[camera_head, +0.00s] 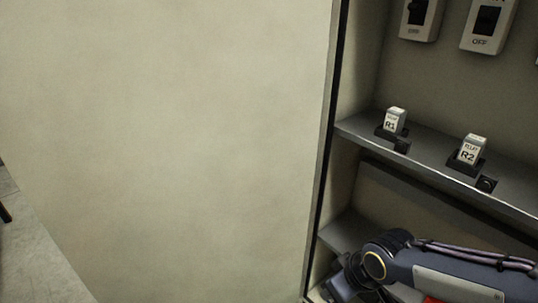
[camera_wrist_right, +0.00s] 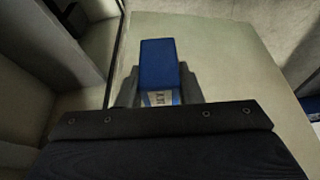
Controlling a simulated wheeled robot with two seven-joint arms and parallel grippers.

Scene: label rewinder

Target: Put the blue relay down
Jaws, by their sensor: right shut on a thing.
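The blue relay (camera_wrist_right: 158,62) is between the fingers of my right gripper (camera_wrist_right: 160,88) in the right wrist view, and the gripper is shut on it. A white label with dark print shows on its near end, partly cut off by the gripper body. A pale flat surface lies beyond the relay; I cannot tell whether they touch. In the head view my right arm comes in at the bottom right and reaches the lower part of the cabinet. The relay is hidden there. My left gripper is in neither view.
The cabinet shelf (camera_head: 436,150) carries white relays R1 (camera_head: 394,121) and R2 (camera_head: 470,151) in dark sockets, with black knobs beside them. Two switches marked OFF (camera_head: 487,24) hang above. A lower shelf (camera_head: 345,232) is partly behind my arm. A broad pale panel (camera_head: 170,130) fills the left.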

